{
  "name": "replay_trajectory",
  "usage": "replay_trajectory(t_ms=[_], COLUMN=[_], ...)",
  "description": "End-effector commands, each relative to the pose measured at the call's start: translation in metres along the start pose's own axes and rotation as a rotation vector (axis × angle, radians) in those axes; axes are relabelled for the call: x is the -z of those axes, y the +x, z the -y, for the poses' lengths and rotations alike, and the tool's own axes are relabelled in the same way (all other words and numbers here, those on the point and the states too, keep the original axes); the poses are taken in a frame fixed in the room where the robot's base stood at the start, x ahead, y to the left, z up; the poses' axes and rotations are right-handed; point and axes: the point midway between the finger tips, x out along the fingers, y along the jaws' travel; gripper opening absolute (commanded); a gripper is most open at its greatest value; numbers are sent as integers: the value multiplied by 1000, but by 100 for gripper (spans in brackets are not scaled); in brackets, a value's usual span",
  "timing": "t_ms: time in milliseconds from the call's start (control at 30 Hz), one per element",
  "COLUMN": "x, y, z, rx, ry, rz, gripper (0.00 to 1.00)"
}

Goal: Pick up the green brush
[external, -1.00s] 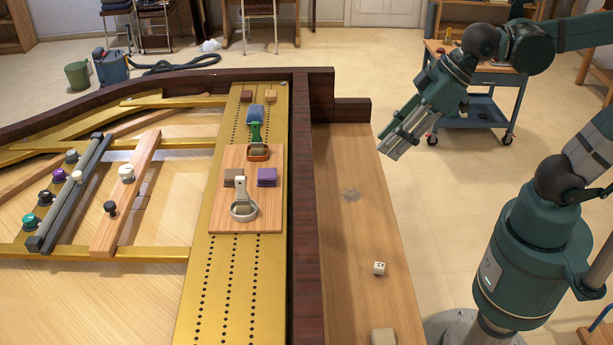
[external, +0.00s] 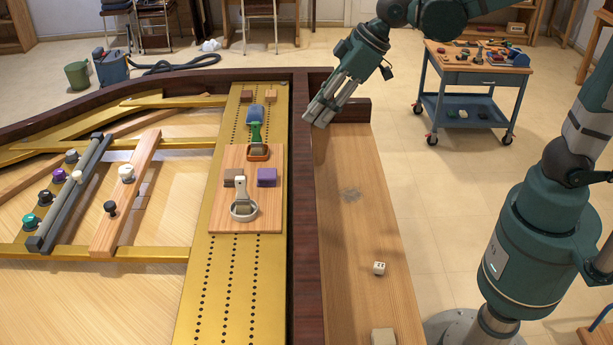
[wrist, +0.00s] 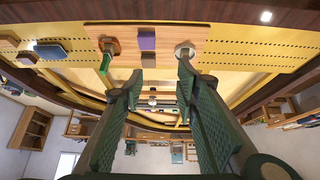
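The green brush (external: 255,134) stands near the far end of the gold strip, its green handle up and a brown-orange base below; it also shows in the wrist view (wrist: 105,62), left of my fingers. A blue block (external: 256,113) is just behind it. My gripper (external: 318,112) is in the air right of the brush, above the dark rim and wooden ledge. In the wrist view my gripper's two fingers (wrist: 160,82) are spread apart with nothing between them. They are not touching the brush.
The dark rim (external: 304,200) runs beside the strip.

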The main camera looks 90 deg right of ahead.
Motion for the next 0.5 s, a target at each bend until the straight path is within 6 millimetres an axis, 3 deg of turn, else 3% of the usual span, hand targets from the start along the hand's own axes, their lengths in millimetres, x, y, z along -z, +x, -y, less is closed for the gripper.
replay_trajectory(t_ms=[500], x=[61], y=[56], z=[-66], rx=[1], ry=[2], rz=[7], gripper=[31])
